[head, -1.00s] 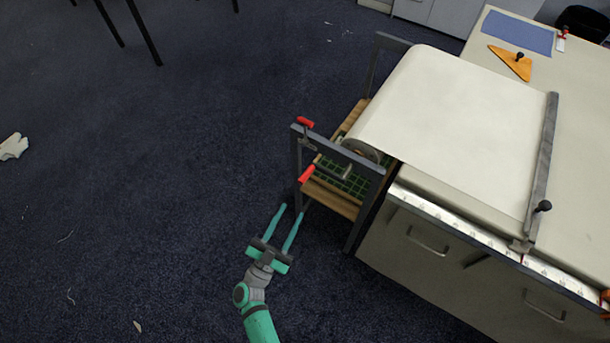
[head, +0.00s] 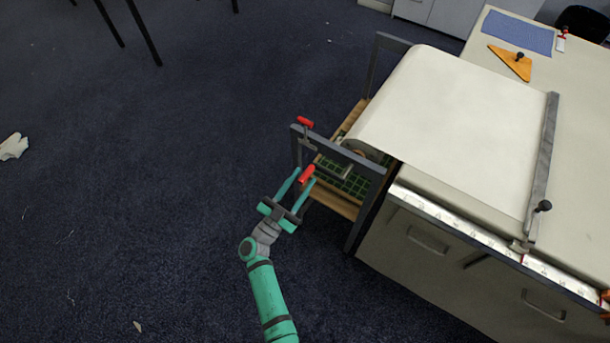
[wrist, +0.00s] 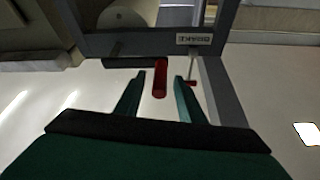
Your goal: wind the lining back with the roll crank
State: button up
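The off-white lining (head: 450,115) lies over the table end and curves down to the roll in a grey stand (head: 345,150). The roll crank has a red handle (head: 307,174) on the stand's near side; it also shows in the wrist view (wrist: 159,80). My gripper (head: 304,176) is open, with one finger on each side of this handle. In the wrist view the fingers (wrist: 160,84) show gaps to the handle on both sides. A second red handle (head: 305,122) sits on the stand's top bar.
A grey bar (head: 545,160) with a black knob lies across the lining on the long table (head: 585,180). An orange triangle (head: 508,61) and a blue cloth (head: 518,32) lie at the back.

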jog(key=shift+x, duration=1)
grip_shut()
jog(key=shift+d, duration=0.1)
